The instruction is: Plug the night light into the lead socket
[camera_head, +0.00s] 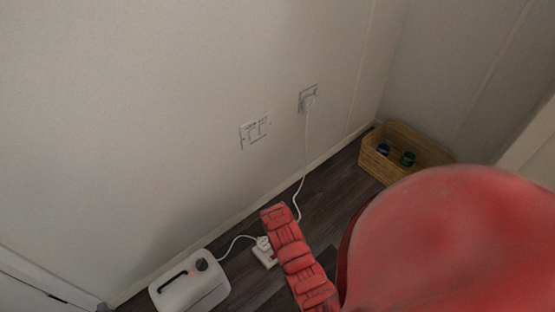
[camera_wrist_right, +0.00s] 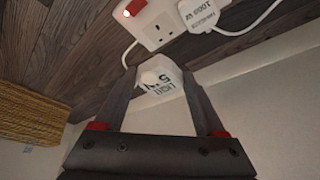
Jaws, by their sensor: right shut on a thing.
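The night light (camera_wrist_right: 160,88) is a small white block with dark lettering. In the right wrist view it sits between the fingertips of my right gripper (camera_wrist_right: 158,76), which is shut on it. The white lead socket (camera_wrist_right: 150,24) lies just past the fingertips on the wood floor, with a free outlet facing the night light and a lit red switch. I cannot tell whether the night light touches it. In the head view the lead socket (camera_head: 265,252) is partly hidden by my red arm, which also hides the right gripper. My left gripper is not in view.
A white plug marked 1000 W (camera_wrist_right: 200,12) fills the lead's other visible outlet. A white heater-like box (camera_head: 190,287) stands left of the lead. A plug (camera_head: 309,103) with a hanging cable is in the wall socket. A wicker basket (camera_head: 390,168) stands in the corner.

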